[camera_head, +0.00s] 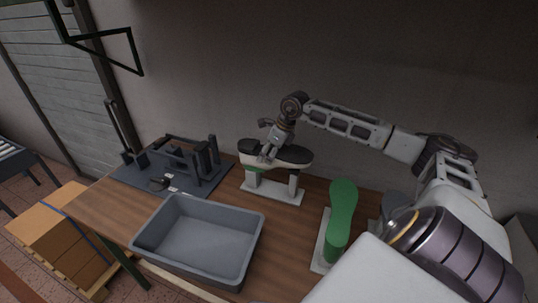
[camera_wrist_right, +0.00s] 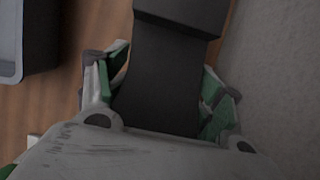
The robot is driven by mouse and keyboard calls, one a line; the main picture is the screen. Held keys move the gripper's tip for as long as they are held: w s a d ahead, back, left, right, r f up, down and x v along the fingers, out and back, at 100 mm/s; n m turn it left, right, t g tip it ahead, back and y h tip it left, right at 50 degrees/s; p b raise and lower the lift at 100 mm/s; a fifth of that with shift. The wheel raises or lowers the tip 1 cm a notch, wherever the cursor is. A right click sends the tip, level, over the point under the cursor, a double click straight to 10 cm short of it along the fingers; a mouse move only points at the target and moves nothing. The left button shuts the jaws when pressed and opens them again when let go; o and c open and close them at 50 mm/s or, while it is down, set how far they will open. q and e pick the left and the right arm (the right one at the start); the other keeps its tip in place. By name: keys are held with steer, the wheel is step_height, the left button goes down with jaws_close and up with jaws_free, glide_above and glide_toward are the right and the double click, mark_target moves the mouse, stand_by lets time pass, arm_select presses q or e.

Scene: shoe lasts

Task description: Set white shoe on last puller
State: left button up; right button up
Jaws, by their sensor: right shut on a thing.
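The white shoe (camera_head: 292,164) is sole up, its black sole on top, at or just above a white two-post stand (camera_head: 272,191); contact with the stand cannot be told. A bit of green shows at its left end. My right gripper (camera_head: 268,152) is shut on the shoe from above near its left end. In the right wrist view the black sole (camera_wrist_right: 160,85) fills the space between the green-padded fingers (camera_wrist_right: 162,95). The dark metal fixture with uprights, likely the last puller (camera_head: 207,158), stands on a dark plate at the back left, empty. My left gripper is out of view.
A grey open bin (camera_head: 254,235) stands empty at the front middle of the wooden table (camera_head: 105,207). A green last (camera_head: 343,205) stands sole up on a white stand at the right. A cardboard box (camera_head: 45,231) is on a pallet at the left. A wall is behind.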

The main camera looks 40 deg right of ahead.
steer(key=shift+s+a+f, duration=0.15)
steer(key=shift+f, duration=0.05)
steer(key=shift+c, duration=0.4)
steer(key=shift+r, duration=0.1)
steer(key=shift+r+p, duration=0.45)
steer(key=shift+r, duration=0.35)
steer(key=shift+r+p, duration=0.6)
steer(key=shift+r, duration=0.55)
steer(key=shift+c, duration=0.2)
steer(key=shift+r+p, duration=0.55)
steer(key=shift+r, duration=0.5)
arm_select(q)
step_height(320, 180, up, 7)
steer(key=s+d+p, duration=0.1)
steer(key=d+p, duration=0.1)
steer(key=p, duration=0.1)
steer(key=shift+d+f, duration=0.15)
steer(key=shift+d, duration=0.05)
arm_select(e)
steer(key=shift+r, duration=2.85)
arm_select(q)
steer(key=shift+p, duration=0.45)
arm_select(e)
steer(key=shift+c, duration=0.3)
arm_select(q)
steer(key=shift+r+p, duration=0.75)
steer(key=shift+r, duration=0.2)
